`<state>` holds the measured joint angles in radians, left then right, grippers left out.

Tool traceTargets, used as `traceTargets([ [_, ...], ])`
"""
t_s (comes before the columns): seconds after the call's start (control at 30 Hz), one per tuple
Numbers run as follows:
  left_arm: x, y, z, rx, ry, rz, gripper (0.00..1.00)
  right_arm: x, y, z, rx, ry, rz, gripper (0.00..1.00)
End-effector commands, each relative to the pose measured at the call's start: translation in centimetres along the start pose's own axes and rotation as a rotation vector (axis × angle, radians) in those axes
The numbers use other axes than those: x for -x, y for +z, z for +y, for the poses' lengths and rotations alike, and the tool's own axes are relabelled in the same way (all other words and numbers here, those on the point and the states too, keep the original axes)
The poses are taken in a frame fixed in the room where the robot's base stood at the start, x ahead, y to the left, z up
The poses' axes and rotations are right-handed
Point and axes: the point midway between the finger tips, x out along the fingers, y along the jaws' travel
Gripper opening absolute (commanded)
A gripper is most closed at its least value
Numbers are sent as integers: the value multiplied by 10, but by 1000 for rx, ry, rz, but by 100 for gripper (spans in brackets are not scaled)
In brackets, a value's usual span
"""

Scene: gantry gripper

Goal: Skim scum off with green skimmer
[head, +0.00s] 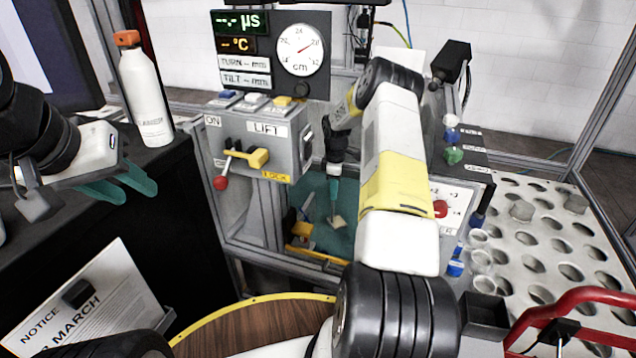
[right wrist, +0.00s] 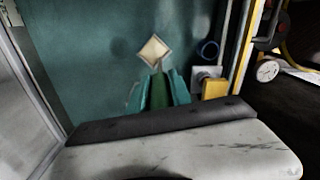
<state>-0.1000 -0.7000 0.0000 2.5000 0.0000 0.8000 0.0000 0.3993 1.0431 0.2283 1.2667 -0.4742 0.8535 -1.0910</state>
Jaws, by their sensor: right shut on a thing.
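My right gripper (right wrist: 158,92) is shut on a dark green handle (right wrist: 159,90), which I take as the green skimmer. A pale diamond-shaped plate (right wrist: 153,51) shows beyond its end, seemingly joined by a thin rod. In the head view my right gripper (head: 338,188) points down into the teal-lined bay under the lift panel, with the pale plate (head: 338,222) below it. The teal surface (head: 318,236) fills the bay; I cannot make out any scum on it. My left gripper (head: 122,190) is open and empty at the left, away from the bay.
The lift panel (head: 262,140) with a red-knobbed lever and a yellow handle stands close left of my right gripper. Frame posts border the bay. A perforated rack (head: 540,240) is at the right, a white bottle (head: 146,95) at the left, and a round wooden top (head: 250,325) in front.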

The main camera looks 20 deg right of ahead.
Motion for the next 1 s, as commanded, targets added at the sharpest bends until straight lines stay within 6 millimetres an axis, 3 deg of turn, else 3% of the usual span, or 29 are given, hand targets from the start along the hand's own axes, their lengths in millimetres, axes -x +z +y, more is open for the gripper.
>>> traceTargets([
  [0.7,0,0,0,0,0,0,36,71,0,0,1,1,1,0],
  [1.0,0,0,0,0,0,0,36,78,0,0,0,0,1,0],
])
